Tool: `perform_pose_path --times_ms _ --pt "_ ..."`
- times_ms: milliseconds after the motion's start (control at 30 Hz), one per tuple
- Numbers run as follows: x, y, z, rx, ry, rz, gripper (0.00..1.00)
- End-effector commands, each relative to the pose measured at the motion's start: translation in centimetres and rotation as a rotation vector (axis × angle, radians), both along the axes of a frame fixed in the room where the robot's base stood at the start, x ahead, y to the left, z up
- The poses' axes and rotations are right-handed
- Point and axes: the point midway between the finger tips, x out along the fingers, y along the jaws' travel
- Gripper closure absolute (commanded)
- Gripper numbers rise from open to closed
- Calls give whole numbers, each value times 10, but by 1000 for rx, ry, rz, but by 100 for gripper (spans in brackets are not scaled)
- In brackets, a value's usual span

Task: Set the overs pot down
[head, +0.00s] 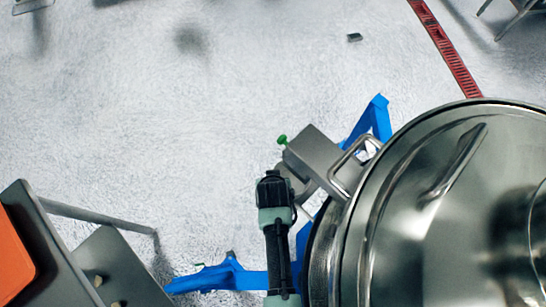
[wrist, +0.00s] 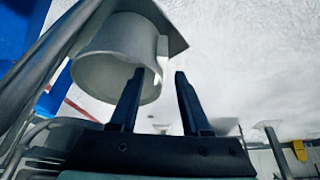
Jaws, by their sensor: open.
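In the wrist view a grey metal cylinder that looks like the overs pot (wrist: 105,55) rests against a flat grey plate (wrist: 172,35), its round rim facing the lower part of the picture. My gripper (wrist: 160,73) is open. One finger overlaps the pot's rim in the picture and the other is to its right, with a gap between them. I cannot tell whether either finger touches the pot. In the head view my gripper (head: 275,190) is beside the grey box (head: 316,160) on the sifter's side.
The large steel sifter (head: 440,220) with its lid handle fills the right of the head view. Blue frame legs (head: 225,275) stand beneath it. A dark bench with an orange item (head: 12,262) is at lower left. Pale floor between them is open.

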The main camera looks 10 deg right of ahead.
Motion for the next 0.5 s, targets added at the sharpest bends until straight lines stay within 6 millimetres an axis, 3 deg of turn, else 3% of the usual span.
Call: perform_pose_path --times_ms 200,500 --pt "-16 3 41 0 -1 0 53" --pt "-28 6 69 0 -1 0 53"
